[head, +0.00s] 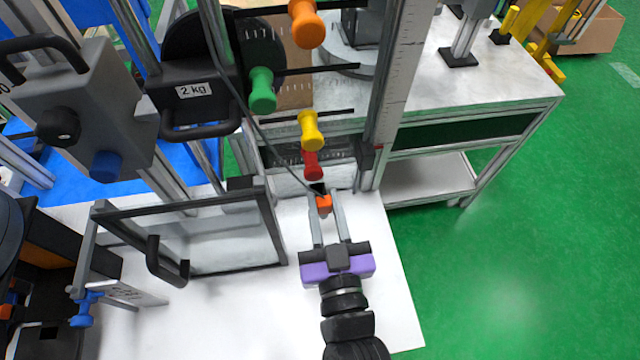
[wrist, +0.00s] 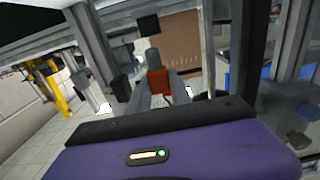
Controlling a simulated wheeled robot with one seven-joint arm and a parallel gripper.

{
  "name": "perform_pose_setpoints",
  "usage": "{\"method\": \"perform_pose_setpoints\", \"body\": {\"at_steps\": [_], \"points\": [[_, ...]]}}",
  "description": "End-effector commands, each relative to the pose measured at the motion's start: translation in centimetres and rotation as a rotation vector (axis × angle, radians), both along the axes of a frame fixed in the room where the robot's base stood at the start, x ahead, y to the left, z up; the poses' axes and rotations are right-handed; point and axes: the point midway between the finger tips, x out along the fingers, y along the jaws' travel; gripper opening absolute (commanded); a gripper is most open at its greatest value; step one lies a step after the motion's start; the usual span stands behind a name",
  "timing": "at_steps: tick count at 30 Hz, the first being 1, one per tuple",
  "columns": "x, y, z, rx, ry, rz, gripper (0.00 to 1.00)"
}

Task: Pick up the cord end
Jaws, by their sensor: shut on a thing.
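The cord end is a small orange piece (head: 324,204) with a black part above it. A thin dark cord (head: 262,135) runs from it up and left past the 2 kg weight. My gripper (head: 325,205), with a purple body and two grey fingers, is shut on the orange cord end and holds it above the white table. In the wrist view the orange-red cord end (wrist: 158,81) sits between the fingertips.
A black 2 kg weight (head: 195,100) hangs at upper left. Coloured pegs, among them a red peg (head: 312,165) and a yellow peg (head: 311,130), stand just beyond my gripper. A clear framed guard (head: 190,268) stands left. Green floor (head: 520,250) at right is free.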

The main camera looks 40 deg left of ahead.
Motion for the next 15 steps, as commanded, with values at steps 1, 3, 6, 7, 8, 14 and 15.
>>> {"method": "perform_pose_setpoints", "body": {"at_steps": [1,3,6,7,8,14,15], "points": [[-0.9,-0.8,-0.3,-0.002,0.001,0.002,0.00],[-1.9,-2.1,-0.3,-0.002,0.003,0.002,0.00],[-3.6,-4.0,-0.4,-0.004,0.003,0.003,0.00],[-4.0,-4.5,-0.3,-0.004,0.002,0.003,0.00],[-4.4,-5.0,-0.3,-0.004,0.002,0.003,0.00],[-6.5,-7.4,-0.2,-0.002,0.002,0.003,0.00],[-6.8,-7.7,-0.1,-0.002,0.001,0.002,0.00]]}}
